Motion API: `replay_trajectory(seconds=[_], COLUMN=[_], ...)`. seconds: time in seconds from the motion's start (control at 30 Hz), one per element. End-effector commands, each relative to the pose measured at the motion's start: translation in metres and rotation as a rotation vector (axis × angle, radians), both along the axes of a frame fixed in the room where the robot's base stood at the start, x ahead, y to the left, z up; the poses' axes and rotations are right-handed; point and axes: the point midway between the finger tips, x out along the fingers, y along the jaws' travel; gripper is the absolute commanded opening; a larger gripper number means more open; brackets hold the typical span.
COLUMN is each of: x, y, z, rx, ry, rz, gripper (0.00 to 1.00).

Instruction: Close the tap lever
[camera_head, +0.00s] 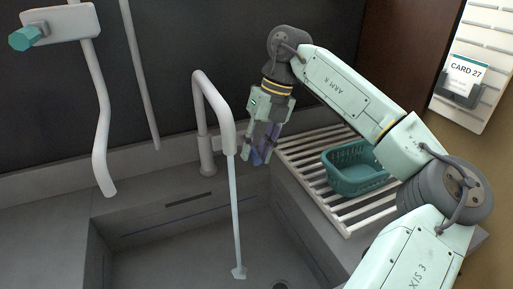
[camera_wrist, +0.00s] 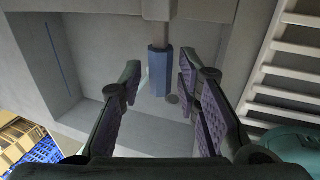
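The grey gooseneck tap (camera_head: 203,105) stands behind the sink. A thin pale-blue stream of water (camera_head: 236,215) runs from its spout down to the sink floor. In the wrist view, the tap lever shows as a blue six-sided grip (camera_wrist: 158,72) on a grey stem, between my fingertips and beyond them. My gripper (camera_head: 262,150) is just right of the tap, pointing down, and it also shows in the wrist view (camera_wrist: 158,92). Its purple-padded fingers are apart, with visible gaps to the grip on both sides. In the head view, my gripper mostly hides the lever.
The grey sink (camera_head: 130,262) lies below the tap. A slatted rack (camera_head: 305,150) with a teal basket (camera_head: 355,172) is on the right. A wall fixture with a teal knob (camera_head: 25,39) and hanging pipe is at the upper left. A card holder (camera_head: 463,88) is on the right wall.

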Motion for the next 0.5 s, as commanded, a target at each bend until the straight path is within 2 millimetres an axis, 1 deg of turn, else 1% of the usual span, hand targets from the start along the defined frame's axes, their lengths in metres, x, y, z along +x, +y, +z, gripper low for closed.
replay_trajectory(seconds=[0.07, 0.4, 0.5], x=[0.0, 0.0, 0.0], y=[-0.0001, 0.0001, 0.0001], z=[0.0002, 0.0003, 0.0003], rx=[0.0, 0.0, 0.0], ry=[0.0, 0.0, 0.0], rz=[0.0, 0.0, 0.0], gripper=[0.23, 0.0, 0.0])
